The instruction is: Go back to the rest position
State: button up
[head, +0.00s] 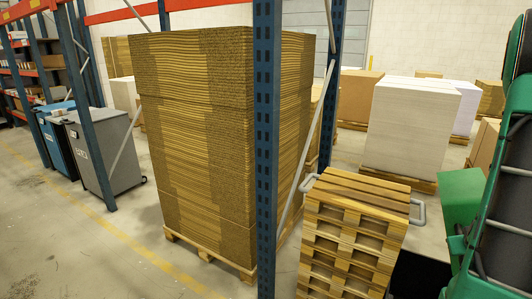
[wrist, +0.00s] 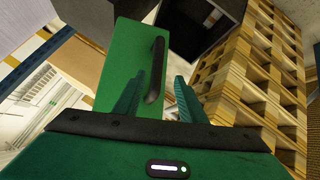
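My gripper (wrist: 159,78) shows in the wrist view with its two green fingers spread apart. A black bar handle (wrist: 155,70) on a green panel (wrist: 121,62) appears between the fingers, closer to the left one. A clear gap shows between the handle and the right finger. Nothing appears clamped in the gripper. I cannot make out the gripper in the head view, where green and dark parts fill the right edge. I cannot tell whether the green panel is part of my own body.
Stacked wooden pallets (head: 352,232) stand close by; they also show in the wrist view (wrist: 250,85), right of the fingers. A blue rack post (head: 266,150) stands before a tall cardboard stack (head: 195,140). Bare floor (head: 50,245) lies front left.

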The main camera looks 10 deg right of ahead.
jog(key=a+r+g+y, duration=0.1)
jog(key=a+r+y, duration=0.15)
jog(key=a, duration=0.55)
jog(key=a+r+g+y, duration=0.15)
jog(key=a+r, duration=0.25)
jog(key=a, duration=0.4)
jog(key=s+a+r+m+g+y, duration=0.1)
jog(key=s+a+r, duration=0.2)
jog(key=s+a, duration=0.3)
jog(key=s+a+r+g+y, duration=0.1)
jog(key=s+a+r+y, duration=0.1)
jog(key=s+a, duration=0.4)
jog(key=a+r, duration=0.1)
jog(key=a, duration=0.2)
jog(key=shift+s+a+r+m+y, duration=0.15)
jog(key=shift+s+a+m+y, duration=0.15)
jog(key=shift+m, duration=0.1)
jog(key=shift+g, duration=0.25)
jog(key=shift+c, duration=0.7)
jog(key=shift+d, duration=0.2)
